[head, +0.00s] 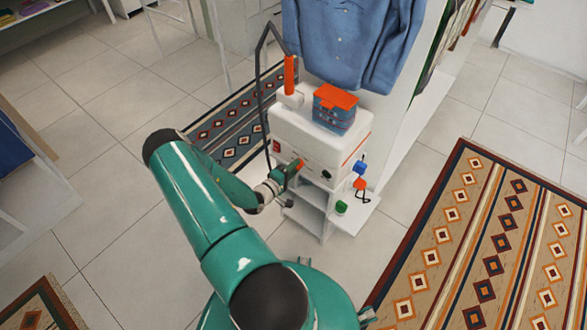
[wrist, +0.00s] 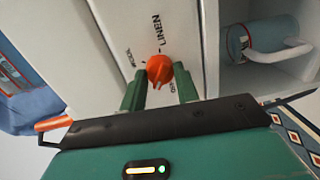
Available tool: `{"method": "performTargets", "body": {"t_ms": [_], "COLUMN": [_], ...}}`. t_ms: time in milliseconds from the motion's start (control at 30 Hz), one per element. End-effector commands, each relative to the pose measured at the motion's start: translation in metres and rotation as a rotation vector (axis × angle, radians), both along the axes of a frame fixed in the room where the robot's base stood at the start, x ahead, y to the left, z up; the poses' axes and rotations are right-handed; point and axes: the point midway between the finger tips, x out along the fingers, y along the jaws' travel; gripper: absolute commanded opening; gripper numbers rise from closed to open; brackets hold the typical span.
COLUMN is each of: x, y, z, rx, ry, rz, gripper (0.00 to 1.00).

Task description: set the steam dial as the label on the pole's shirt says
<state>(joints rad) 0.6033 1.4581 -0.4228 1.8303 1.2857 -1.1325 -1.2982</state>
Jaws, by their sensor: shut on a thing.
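The white steamer (head: 318,132) stands on a low white shelf unit. Its orange dial (wrist: 160,68) shows in the wrist view, on a white face printed with LINEN, WOOL and a third word I cannot read. My gripper (wrist: 159,86) is shut on the dial, one green finger on each side of it; it also shows at the steamer's front in the head view (head: 290,172). I cannot tell for sure which mark the dial points at. A blue denim shirt (head: 345,40) hangs behind the steamer; no label on it is readable.
An orange-lidded blue box (head: 335,106) sits on the steamer. A black hose (head: 260,85) rises at its left. Small blue, orange and green items (head: 342,207) are at the shelf's right.

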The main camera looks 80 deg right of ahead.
Motion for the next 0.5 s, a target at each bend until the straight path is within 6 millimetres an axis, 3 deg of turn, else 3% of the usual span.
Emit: {"method": "performTargets", "body": {"t_ms": [500], "x": [0.0007], "y": [0.0014], "z": [-0.0002], "rx": [-0.193], "ry": [-0.449], "rz": [0.003], "gripper": [0.08]}}
